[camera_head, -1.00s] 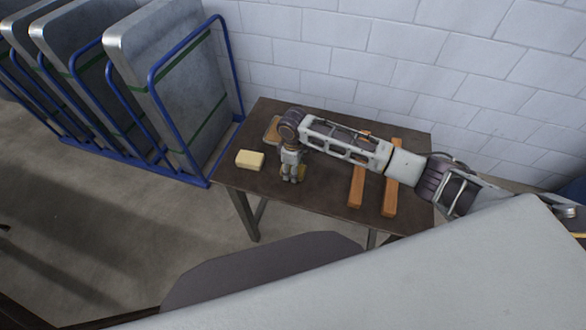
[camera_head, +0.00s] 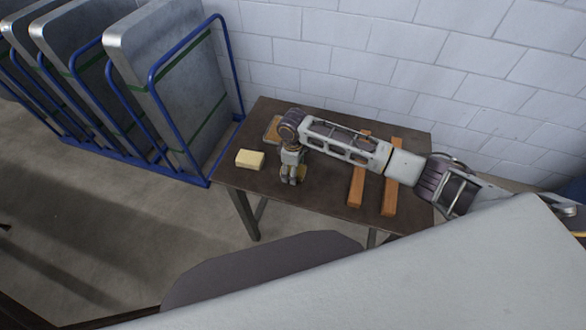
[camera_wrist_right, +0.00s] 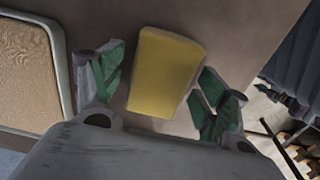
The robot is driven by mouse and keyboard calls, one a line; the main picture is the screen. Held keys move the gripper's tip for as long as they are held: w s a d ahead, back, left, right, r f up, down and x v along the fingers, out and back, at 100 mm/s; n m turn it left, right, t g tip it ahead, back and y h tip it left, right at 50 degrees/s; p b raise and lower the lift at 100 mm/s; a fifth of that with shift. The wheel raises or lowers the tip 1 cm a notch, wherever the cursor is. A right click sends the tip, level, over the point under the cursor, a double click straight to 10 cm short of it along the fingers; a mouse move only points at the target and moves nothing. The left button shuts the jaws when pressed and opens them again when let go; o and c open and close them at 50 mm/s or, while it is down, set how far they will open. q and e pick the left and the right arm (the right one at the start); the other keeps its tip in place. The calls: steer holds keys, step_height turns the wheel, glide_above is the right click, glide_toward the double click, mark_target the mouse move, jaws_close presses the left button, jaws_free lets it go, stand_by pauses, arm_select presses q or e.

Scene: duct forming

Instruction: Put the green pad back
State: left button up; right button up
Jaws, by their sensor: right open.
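I see no clearly green pad. A yellow pad (camera_wrist_right: 162,75) lies on the table in the right wrist view. The open fingers of my right gripper (camera_wrist_right: 160,92) are near its two sides, with green on their inner faces. I cannot tell whether either finger touches it.
A shallow tray with a tan inside (camera_head: 272,130) lies behind the gripper; it also shows in the wrist view (camera_wrist_right: 54,60). Two orange-brown bars (camera_head: 357,184) lie on the dark table (camera_head: 325,190). A blue rack (camera_head: 225,60) with grey panels stands left.

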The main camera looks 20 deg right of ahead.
steer(key=shift+r, duration=0.1)
step_height(320, 180, up, 12)
stand_by(0.7)
